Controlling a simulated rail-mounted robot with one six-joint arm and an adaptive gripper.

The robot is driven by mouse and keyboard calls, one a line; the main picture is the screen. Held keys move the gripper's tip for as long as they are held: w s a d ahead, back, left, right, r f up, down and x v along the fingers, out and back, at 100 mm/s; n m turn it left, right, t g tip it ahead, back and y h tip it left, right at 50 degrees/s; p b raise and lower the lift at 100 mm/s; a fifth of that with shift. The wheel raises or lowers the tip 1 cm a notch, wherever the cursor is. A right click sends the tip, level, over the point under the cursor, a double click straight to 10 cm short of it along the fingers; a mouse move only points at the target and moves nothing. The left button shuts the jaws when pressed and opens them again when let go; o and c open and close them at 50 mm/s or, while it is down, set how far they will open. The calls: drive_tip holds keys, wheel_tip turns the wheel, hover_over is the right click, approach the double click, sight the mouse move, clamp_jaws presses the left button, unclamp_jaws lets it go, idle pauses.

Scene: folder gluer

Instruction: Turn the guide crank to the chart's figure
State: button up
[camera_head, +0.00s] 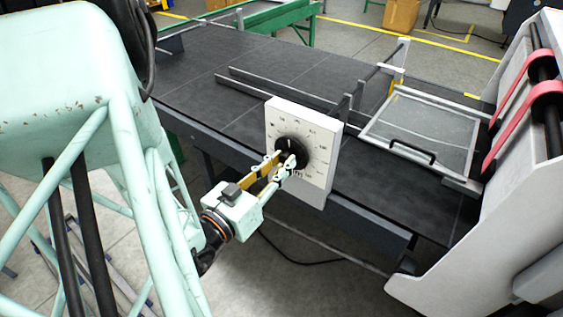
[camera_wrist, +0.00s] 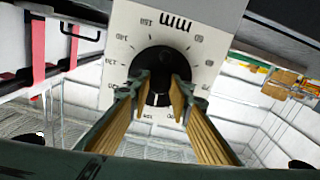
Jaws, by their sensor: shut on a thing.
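The guide crank is a black round knob (camera_head: 293,146) on a white dial plate (camera_head: 316,136) with figures around it, fixed to the side of the dark table. My gripper (camera_head: 283,165) is shut on the crank from the front. In the wrist view the crank (camera_wrist: 158,67) sits between my two fingers (camera_wrist: 157,97), and the dial plate (camera_wrist: 195,20) reads "mm" upside down, with figures such as 150 around the knob. A white mark shows on the crank at its lower side in that view. The chart cannot be made out in either view.
The dark table (camera_head: 200,75) carries long guide rails (camera_head: 270,92) behind the dial. A clear panel in a metal frame with a black handle (camera_head: 412,152) lies to the right, beside a white machine housing with red belts (camera_head: 520,115). A cable lies on the floor below.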

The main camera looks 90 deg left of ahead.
drive_tip(key=n+p, duration=0.1)
drive_tip(key=n, duration=0.5)
drive_tip(key=shift+p, duration=0.35)
drive_tip(key=n+p, duration=0.2)
drive_tip(key=n, duration=0.3)
drive_tip(key=shift+r+n, duration=0.1)
drive_tip(key=shift+n, duration=0.2)
drive_tip(key=n+p, duration=0.3)
drive_tip(key=n, duration=0.3)
drive_tip(key=shift+p, duration=0.35)
drive_tip(key=shift+n+p, duration=1.25)
drive_tip(key=shift+n, duration=1.35)
drive_tip(key=o, duration=0.9)
drive_tip(key=shift+d, duration=0.1)
drive_tip(key=shift+v, duration=5.9)
